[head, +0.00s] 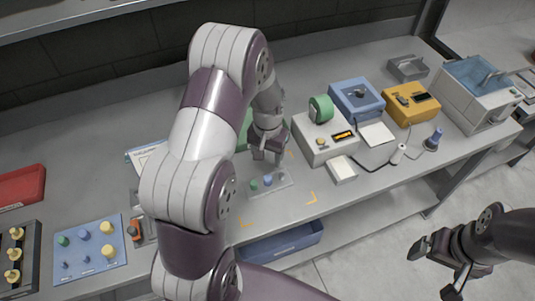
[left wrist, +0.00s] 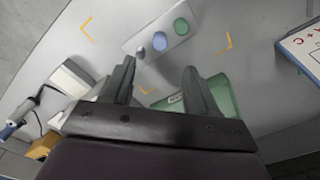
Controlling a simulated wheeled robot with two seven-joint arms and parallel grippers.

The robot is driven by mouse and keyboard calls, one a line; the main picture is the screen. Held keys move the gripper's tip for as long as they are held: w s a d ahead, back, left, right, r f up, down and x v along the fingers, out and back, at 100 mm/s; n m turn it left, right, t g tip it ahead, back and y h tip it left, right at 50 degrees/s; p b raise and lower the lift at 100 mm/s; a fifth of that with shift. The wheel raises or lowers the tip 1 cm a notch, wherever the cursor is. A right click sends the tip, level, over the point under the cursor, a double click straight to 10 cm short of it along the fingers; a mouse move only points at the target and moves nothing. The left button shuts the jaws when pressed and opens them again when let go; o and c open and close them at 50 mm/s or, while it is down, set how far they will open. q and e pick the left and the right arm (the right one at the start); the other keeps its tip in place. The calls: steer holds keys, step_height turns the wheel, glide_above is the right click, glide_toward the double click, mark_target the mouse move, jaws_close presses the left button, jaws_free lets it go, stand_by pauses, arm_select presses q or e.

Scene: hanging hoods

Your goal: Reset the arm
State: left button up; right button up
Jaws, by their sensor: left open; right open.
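My left arm rises across the middle of the head view and bends down to the worktop. My left gripper (head: 268,155) points down above the bench, just behind a small pale plate (head: 286,180) that carries a green peg (head: 254,185) and a blue peg (head: 268,180). In the left wrist view, my left gripper (left wrist: 158,72) has its two fingers apart with nothing between them; the green peg (left wrist: 181,26) and blue peg (left wrist: 159,41) show beyond the fingertips. My right gripper (head: 436,268) is open and empty over the floor, off the bench's front edge.
Yellow corner marks (head: 311,198) surround the plate. A blue board with several pegs (head: 88,249) and a red tray (head: 22,185) lie left. A white device with a green roll (head: 322,136), blue box (head: 356,98), yellow box (head: 411,103) and white-blue basin (head: 476,92) stand right.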

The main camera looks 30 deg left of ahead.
arm_select(q)
steer(key=s+d+r, duration=0.4)
steer(key=s, duration=0.2)
steer(key=s+d+r+m+t, duration=0.1)
steer(key=s+d+r, duration=0.3)
steer(key=s, duration=0.3)
steer(key=shift+s+r, duration=0.15)
steer(key=shift+r, duration=0.3)
